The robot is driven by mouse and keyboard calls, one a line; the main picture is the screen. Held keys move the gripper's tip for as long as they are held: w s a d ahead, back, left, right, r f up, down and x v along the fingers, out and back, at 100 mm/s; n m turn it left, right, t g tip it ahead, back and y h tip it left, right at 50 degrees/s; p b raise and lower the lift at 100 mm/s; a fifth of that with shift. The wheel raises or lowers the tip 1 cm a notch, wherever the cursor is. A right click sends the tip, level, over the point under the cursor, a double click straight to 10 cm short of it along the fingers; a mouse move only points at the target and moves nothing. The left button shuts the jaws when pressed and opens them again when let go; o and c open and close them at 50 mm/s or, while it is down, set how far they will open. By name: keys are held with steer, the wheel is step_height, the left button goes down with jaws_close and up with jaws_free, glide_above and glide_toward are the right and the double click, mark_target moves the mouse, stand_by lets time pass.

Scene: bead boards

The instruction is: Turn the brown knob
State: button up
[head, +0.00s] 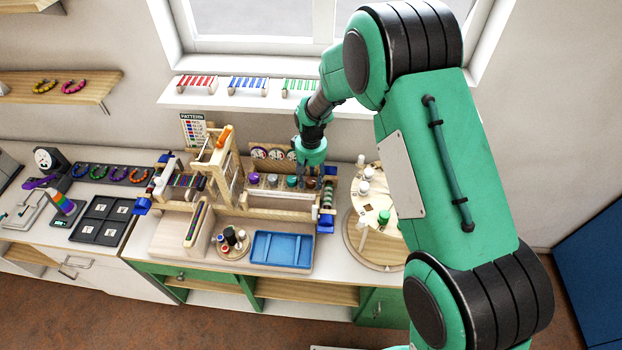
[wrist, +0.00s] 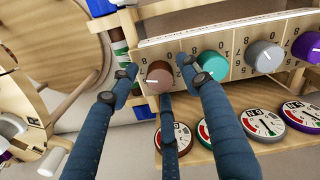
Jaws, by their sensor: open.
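The brown knob (wrist: 159,77) sits at the left end of a row of knobs on a wooden panel in the wrist view. Its white mark points to the left of that view. My gripper (wrist: 156,72) is open, with dark blue fingers spread around the knob. One finger is left of it, one right, and one below. I cannot tell whether any finger touches it. In the head view my gripper (head: 311,178) is at the right end of the knob row, and its fingers hide the brown knob.
Beside it are a teal knob (wrist: 209,64), a grey knob (wrist: 264,56) and a purple knob (wrist: 308,46). Round dials (wrist: 264,121) line the panel. A round wooden stand (head: 357,239) is right of the bench, and a blue tray (head: 281,249) is in front.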

mark_target(311, 180)
step_height(311, 180, up, 12)
stand_by(0.7)
stand_by(0.4)
steer(key=s+d+r+m+t+b, duration=0.3)
steer(key=s+d+r+b, duration=0.4)
steer(key=s+d+r, duration=0.85)
steer(key=s+d+m+t+b, duration=0.1)
steer(key=s+d+b, duration=0.1)
steer(key=s+d, duration=0.2)
steer(key=s+d+m+b, duration=0.1)
steer(key=s+d, duration=0.3)
steer(key=s, duration=0.6)
steer(key=s+d+m+t+b, duration=0.1)
steer(key=s+d+b, duration=0.2)
steer(key=s, duration=0.4)
steer(key=shift+s+d+r+t, duration=0.15)
steer(key=shift+s+d+t, duration=0.2)
steer(key=shift+d, duration=0.4)
stand_by(2.0)
